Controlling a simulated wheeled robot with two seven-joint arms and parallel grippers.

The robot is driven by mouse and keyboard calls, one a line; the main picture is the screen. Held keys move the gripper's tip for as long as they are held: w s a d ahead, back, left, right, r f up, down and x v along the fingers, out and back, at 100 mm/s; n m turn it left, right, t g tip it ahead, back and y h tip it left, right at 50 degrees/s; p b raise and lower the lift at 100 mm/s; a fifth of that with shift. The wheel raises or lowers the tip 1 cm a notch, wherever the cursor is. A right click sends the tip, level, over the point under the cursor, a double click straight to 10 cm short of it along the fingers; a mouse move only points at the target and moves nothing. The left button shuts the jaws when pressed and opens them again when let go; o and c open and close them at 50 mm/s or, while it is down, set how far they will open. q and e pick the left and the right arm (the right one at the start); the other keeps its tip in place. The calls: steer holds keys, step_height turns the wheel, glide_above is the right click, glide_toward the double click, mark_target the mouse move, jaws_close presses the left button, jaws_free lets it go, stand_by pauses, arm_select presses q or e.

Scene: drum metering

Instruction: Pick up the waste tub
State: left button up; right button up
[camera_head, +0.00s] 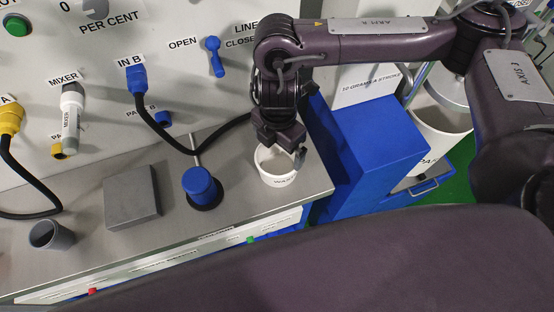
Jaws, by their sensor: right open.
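The waste tub (279,180) is a small white round tub with lettering on its front. It stands upright on the metal bench near the right end. My right gripper (290,148) points down over the tub's back right rim. Its jaws are open, and one finger appears at or just inside the rim; I cannot tell whether it touches. The gripper hides part of the tub's back edge. My left gripper is not in view.
A blue knobbed part (198,183) stands left of the tub, then a grey block (131,197) and a grey cup (50,236). A large blue box (385,145) is right of the bench. Black cables hang from the panel behind.

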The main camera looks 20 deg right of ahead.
glide_above(278, 169)
step_height(278, 169, down, 6)
steer(key=shift+f+b, duration=0.2)
steer(key=shift+b, duration=0.15)
steer(key=c, duration=0.7)
steer(key=shift+r, duration=0.15)
